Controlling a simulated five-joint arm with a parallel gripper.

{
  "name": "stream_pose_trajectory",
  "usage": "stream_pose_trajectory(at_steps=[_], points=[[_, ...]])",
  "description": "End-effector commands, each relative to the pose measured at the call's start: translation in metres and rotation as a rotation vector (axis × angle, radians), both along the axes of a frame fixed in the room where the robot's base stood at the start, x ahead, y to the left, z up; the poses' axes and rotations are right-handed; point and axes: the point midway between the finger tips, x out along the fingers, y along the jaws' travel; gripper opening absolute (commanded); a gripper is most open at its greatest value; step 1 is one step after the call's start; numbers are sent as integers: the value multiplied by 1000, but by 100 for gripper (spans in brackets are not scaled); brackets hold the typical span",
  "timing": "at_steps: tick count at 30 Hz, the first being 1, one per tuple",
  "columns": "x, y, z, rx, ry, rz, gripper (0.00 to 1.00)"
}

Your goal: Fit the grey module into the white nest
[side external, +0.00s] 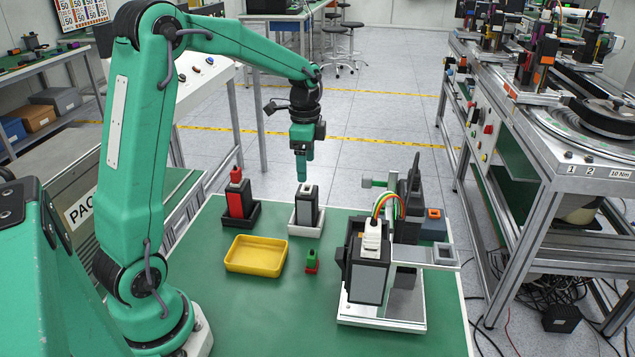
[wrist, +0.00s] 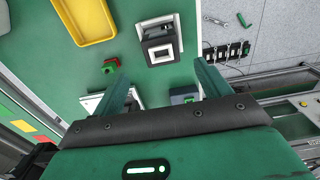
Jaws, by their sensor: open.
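The grey module (side external: 307,208) is a dark upright block with a light grey face. In the side view it stands upright inside the rim of the white nest (side external: 293,219); whether it is fully seated cannot be told. My gripper (side external: 302,178) points straight down and appears just above the module's top, with a small gap; their depth relation is unclear. In the wrist view my gripper (wrist: 164,75) has its fingers wide apart with nothing held between them.
A red module (side external: 238,203) stands in a black nest at left. A yellow tray (side external: 257,267) and a small red-green block (side external: 311,263) lie in front. A tall fixture (side external: 369,275) with wires and a blue block (side external: 433,229) stand at right. Green table is bare at front left.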

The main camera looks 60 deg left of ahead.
Motion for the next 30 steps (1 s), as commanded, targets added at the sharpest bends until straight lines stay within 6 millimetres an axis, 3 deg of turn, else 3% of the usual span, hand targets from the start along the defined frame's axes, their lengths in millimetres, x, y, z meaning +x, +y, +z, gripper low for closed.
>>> stream_pose_trajectory(at_steps=[11, 21, 30], points=[[-30, -40, 41, 19, -96, 142, 76], [-84, -87, 76, -3, -235, 355, 76], [-135, -120, 87, -67, -349, 539, 76]])
